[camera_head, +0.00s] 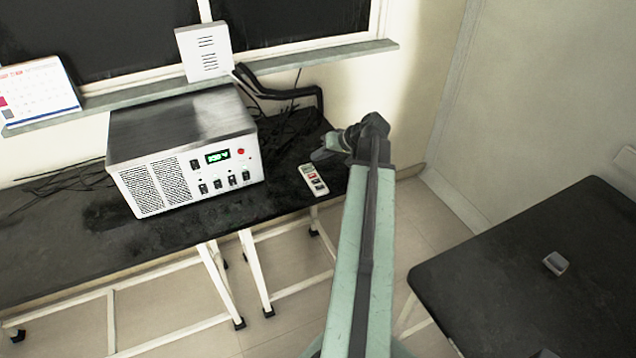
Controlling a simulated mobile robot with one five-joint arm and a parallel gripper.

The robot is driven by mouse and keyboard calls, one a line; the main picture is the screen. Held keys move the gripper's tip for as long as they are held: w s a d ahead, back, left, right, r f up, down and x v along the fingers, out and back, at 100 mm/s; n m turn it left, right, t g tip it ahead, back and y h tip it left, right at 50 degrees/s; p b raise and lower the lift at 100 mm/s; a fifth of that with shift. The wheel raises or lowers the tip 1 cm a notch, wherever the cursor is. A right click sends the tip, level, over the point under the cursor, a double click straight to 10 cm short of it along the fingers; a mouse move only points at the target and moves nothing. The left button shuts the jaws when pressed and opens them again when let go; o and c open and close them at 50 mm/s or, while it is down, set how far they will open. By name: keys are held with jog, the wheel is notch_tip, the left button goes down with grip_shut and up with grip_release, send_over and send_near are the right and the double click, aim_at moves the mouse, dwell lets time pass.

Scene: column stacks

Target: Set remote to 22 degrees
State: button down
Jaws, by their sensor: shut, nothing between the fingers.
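The remote (314,180) is a small white handset with a greenish display at its upper end and dark and red buttons below. It lies flat on the black table, near its right front edge, to the right of the metal box. The digits on its display are too small to read. My gripper (318,154) is at the end of my green arm, just above and to the right of the remote in the picture. It is shut and empty. Whether it touches anything is hard to tell, but it appears apart from the remote.
A metal box (185,145) with a green display and switches stands on the black table (60,235). Black cables (285,130) lie behind the remote. A white panel (203,52) and a calendar (38,92) stand on the windowsill. Another dark table (500,290) at right holds a small grey container (556,263).

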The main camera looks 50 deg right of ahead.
aim_at(318, 182)
notch_tip(318, 182, down, 8)
jog(key=b, duration=0.7)
dwell(1.5)
jog(key=shift+w+f+b, duration=0.1)
jog(key=shift+f+b, duration=0.3)
jog(key=shift+b, duration=0.1)
jog(key=shift+f+b, duration=0.3)
dwell(0.4)
jog(key=shift+r+p, duration=0.75)
jog(key=shift+r, duration=0.1)
notch_tip(318, 182, up, 5)
jog(key=p, duration=0.5)
